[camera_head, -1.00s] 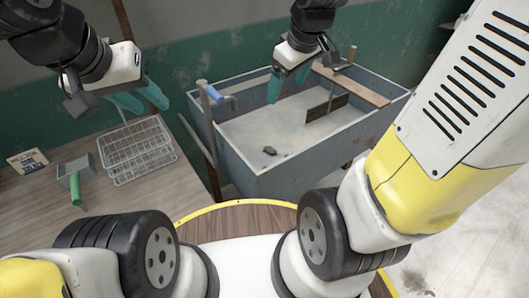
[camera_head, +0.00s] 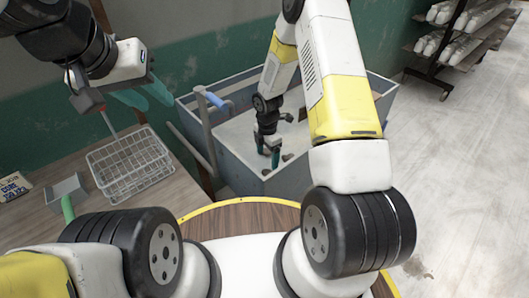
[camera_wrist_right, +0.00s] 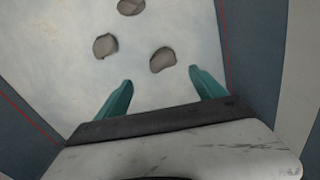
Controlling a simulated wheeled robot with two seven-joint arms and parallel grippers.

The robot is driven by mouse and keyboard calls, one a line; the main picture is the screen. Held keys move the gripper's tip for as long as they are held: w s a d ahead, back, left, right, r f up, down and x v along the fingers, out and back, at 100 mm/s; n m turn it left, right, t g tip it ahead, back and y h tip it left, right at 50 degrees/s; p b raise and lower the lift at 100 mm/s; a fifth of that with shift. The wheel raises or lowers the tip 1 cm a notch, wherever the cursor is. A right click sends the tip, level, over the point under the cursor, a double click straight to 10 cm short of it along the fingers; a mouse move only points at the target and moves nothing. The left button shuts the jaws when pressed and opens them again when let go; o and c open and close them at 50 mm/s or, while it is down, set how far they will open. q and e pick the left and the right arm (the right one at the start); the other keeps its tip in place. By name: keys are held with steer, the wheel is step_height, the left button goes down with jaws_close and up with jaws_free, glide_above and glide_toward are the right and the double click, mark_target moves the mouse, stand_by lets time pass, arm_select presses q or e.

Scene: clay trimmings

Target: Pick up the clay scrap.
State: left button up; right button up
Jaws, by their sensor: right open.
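Three brownish-grey clay scraps lie on the pale floor of the sink in the right wrist view: one at the left (camera_wrist_right: 105,45), one nearer the fingers (camera_wrist_right: 163,60), and one at the top edge (camera_wrist_right: 131,6). In the head view, one scrap (camera_head: 288,157) lies just right of my right gripper (camera_head: 270,155). My right gripper points down into the sink (camera_head: 229,160). Its teal fingers are apart with nothing between them, and the nearest scrap lies just beyond the fingertips. My left gripper (camera_head: 146,96) is open and empty, above the table at the left.
The sink walls stand around my right gripper. Shelves (camera_head: 465,35) stand far right.

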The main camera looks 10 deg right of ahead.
mark_target(268, 173)
steer(key=f, duration=0.8)
steer(key=shift+s+d+f, duration=0.15)
steer(key=shift+s+f, duration=0.2)
steer(key=shift+f, duration=0.05)
steer(key=c, duration=1.5)
steer(key=shift+r, duration=0.1)
